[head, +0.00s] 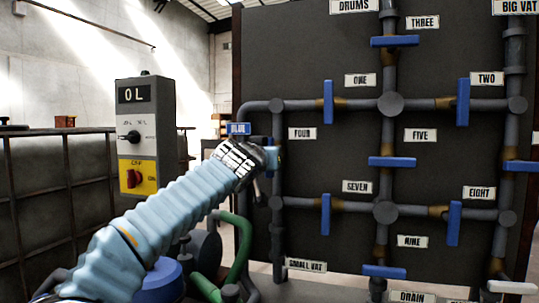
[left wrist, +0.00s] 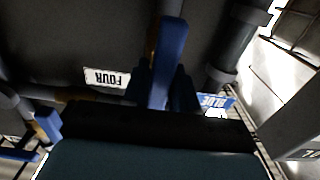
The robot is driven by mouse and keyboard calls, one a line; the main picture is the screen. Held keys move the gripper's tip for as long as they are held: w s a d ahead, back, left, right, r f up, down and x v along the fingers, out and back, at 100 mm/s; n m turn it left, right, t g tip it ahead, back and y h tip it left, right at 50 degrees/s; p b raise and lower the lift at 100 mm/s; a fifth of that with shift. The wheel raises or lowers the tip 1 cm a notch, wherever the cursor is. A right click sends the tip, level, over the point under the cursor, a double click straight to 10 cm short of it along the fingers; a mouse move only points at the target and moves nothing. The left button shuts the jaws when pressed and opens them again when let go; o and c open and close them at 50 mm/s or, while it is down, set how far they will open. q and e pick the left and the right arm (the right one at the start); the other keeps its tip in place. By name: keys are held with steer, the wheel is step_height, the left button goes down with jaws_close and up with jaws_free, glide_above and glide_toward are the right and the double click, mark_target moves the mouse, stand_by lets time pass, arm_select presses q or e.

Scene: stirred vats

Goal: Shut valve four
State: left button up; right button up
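Valve four sits on the left vertical pipe (head: 277,184), left of its FOUR label (head: 302,133). In the head view my left gripper (head: 268,157) covers most of this valve, and only a bit of blue shows at the fingertips. In the left wrist view, where the FOUR label (left wrist: 106,77) is upside down, the blue handle (left wrist: 170,50) runs roughly in line with its pipe. The dark fingers of my left gripper (left wrist: 163,92) are close on both sides of the handle and look shut on it. My right gripper is in neither view.
Other blue handles stand on the panel, such as valve one (head: 328,101), valve five (head: 392,162) and valve seven (head: 326,214), each across its pipe. A grey control box (head: 146,105) stands left of my arm. Green pipe (head: 241,255) curves below it.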

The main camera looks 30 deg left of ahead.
arm_select(q)
jaws_close()
steer(key=m, duration=0.4)
steer(key=shift+d+f+m, duration=0.1)
steer(key=shift+d+m, duration=0.1)
steer(key=shift+m, duration=0.2)
steer(key=m, duration=0.4)
steer(key=shift+w+d+f+p, duration=0.1)
steer(key=shift+d+p, duration=0.05)
steer(key=shift+p, duration=0.15)
steer(key=shift+d+f+m+p, duration=0.1)
steer(key=shift+f+m+p, duration=0.1)
steer(key=shift+m, duration=1.35)
steer(key=shift+f+m+p, duration=0.1)
steer(key=shift+m+p, duration=0.15)
steer(key=shift+m, duration=1.25)
steer(key=shift+d+f+m+p, duration=0.1)
steer(key=shift+m+p, duration=0.1)
steer(key=shift+m, duration=1.35)
